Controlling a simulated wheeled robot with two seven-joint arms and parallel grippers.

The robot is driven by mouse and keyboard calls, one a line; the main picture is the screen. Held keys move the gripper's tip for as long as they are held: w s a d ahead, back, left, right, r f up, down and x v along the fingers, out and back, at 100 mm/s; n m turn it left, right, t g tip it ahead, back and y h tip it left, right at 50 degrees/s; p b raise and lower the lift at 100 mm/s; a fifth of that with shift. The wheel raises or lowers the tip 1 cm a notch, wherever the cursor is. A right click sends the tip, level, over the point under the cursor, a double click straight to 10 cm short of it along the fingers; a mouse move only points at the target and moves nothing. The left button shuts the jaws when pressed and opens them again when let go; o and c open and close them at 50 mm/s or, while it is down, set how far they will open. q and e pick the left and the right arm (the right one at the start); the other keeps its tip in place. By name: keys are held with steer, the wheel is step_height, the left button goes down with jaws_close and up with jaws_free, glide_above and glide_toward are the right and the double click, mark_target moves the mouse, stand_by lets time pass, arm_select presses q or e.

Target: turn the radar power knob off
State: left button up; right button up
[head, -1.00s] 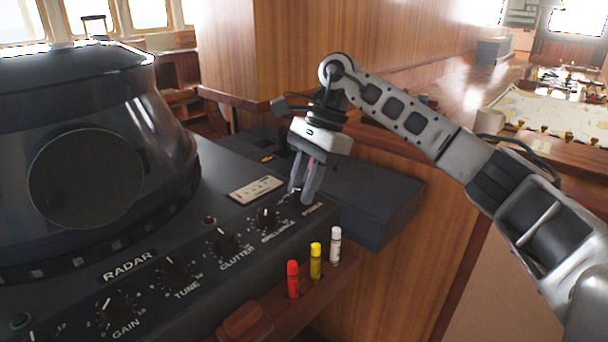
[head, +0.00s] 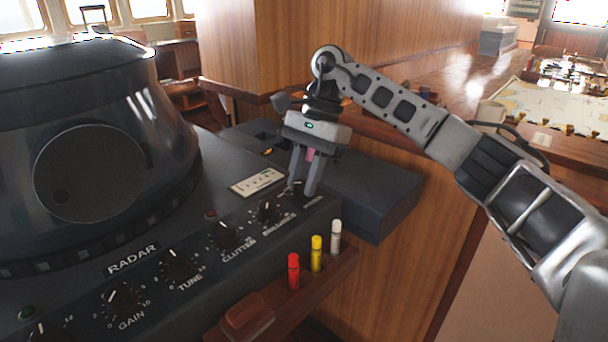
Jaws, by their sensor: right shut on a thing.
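The black radar console (head: 215,190) fills the left, with a row of knobs along its sloping front. My right gripper (head: 302,190) points down at the far right end of this row. Its two fingers are shut on the small dark end knob (head: 298,187), one finger on each side. The fingers partly hide this knob and its pointer. The label beside it is too small to read, so I cannot confirm that it says power. My left gripper is not in view.
Knobs marked gain (head: 122,301), tune (head: 179,263) and clutter (head: 226,234) run leftward, with another knob (head: 267,210) near my fingers. Red (head: 293,272), yellow (head: 316,255) and white (head: 336,238) markers stand in a wooden ledge below. A wooden pillar (head: 330,40) rises behind.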

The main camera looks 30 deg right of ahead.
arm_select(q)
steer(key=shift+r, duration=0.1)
arm_select(e)
steer(key=o, duration=1)
steer(key=shift+r, duration=0.15)
steer(key=shift+w+d+r, duration=0.1)
steer(key=shift+d+r, duration=0.05)
steer(key=shift+r, duration=0.15)
arm_select(q)
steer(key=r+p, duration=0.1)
steer(key=p, duration=0.3)
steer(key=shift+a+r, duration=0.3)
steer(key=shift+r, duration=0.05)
arm_select(e)
steer(key=v, duration=1.5)
steer(key=shift+r, duration=0.1)
